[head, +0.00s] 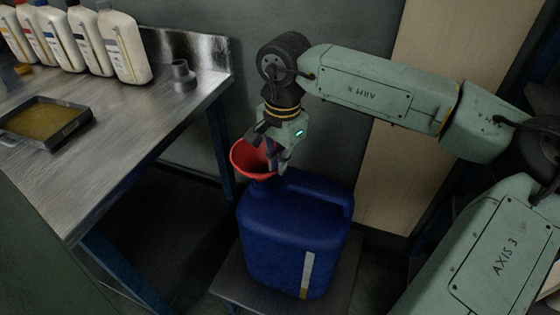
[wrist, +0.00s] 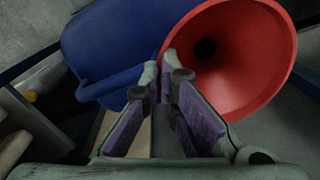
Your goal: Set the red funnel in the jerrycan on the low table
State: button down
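The red funnel (head: 241,158) is at the upper left corner of the blue jerrycan (head: 290,235), with its wide mouth up. In the wrist view the funnel (wrist: 262,62) shows its mouth and dark hole, beside the jerrycan (wrist: 120,45). My gripper (head: 278,160) reaches down at the funnel's right edge. In the wrist view the gripper's purple-padded fingers (wrist: 160,82) are close together, and the funnel's rim runs in at their tips. The funnel's stem and the jerrycan's opening are hidden, so I cannot tell if the stem is inside. The jerrycan stands upright on the low table (head: 232,285).
A metal workbench (head: 130,150) stands at the left. It bears several white bottles (head: 122,45), a tray of amber oil (head: 45,118) and a small grey cylindrical part (head: 181,75). A beige panel (head: 400,180) stands behind the jerrycan at the right.

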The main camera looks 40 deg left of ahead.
jog(key=shift+f, duration=0.25)
jog(key=c, duration=1.7)
grip_release()
jog(key=shift+r, duration=0.15)
jog(key=r, duration=1.1)
jog(key=shift+d+r, duration=0.3)
jog(key=shift+r, duration=0.1)
